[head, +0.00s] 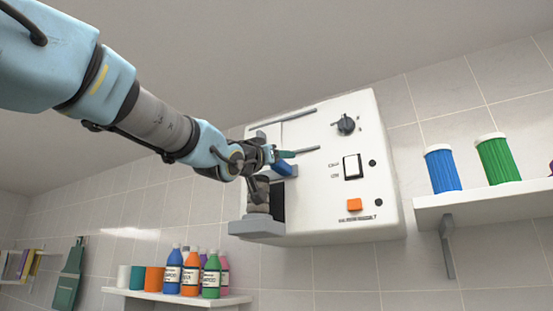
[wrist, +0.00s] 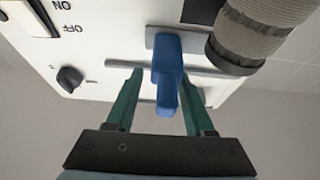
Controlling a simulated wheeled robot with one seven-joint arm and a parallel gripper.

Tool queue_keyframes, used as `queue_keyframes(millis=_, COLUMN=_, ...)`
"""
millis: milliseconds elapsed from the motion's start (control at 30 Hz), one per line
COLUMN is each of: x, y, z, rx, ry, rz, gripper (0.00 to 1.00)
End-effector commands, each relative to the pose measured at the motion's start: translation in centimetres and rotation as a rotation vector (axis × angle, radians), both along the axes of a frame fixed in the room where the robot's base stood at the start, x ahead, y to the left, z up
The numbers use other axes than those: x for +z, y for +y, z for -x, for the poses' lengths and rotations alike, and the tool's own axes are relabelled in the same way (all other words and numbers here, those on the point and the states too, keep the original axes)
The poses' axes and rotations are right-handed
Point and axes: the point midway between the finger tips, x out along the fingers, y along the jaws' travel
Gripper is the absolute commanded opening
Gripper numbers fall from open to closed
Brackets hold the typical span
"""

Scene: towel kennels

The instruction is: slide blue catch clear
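The blue catch (wrist: 166,68) sticks out from a grey plate on the white wall box (head: 333,172). In the head view the catch (head: 283,168) shows at the box's left side, partly behind my gripper (head: 284,155). In the wrist view my gripper (wrist: 161,78) has its two green fingers apart, one on each side of the catch. A gap shows between the left finger and the catch; the right finger is closer, and I cannot tell if it touches. A grey rail (wrist: 120,64) runs along the box beside the catch.
A ribbed grey cylinder (wrist: 250,35) stands close beside the catch. The box carries a black knob (head: 346,125), a white switch (head: 352,167) and an orange button (head: 354,204). A shelf with bottles (head: 180,297) is below left; another shelf (head: 480,204) is at right.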

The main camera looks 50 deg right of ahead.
Motion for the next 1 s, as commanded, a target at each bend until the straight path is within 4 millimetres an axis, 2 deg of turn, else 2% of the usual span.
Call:
queue_keyframes(millis=233, x=0.0, y=0.1, z=-0.1, rx=0.002, ry=0.000, rz=0.000, gripper=0.53)
queue_keyframes(millis=367, x=-0.4, y=0.8, z=0.1, rx=0.003, ry=-0.002, rz=0.000, gripper=0.53)
queue_keyframes(millis=800, x=-3.5, y=7.9, z=2.0, rx=0.002, ry=-0.002, rz=0.002, gripper=0.53)
queue_keyframes(millis=1000, x=-4.2, y=9.5, z=2.4, rx=0.001, ry=0.000, rz=0.000, gripper=0.53)
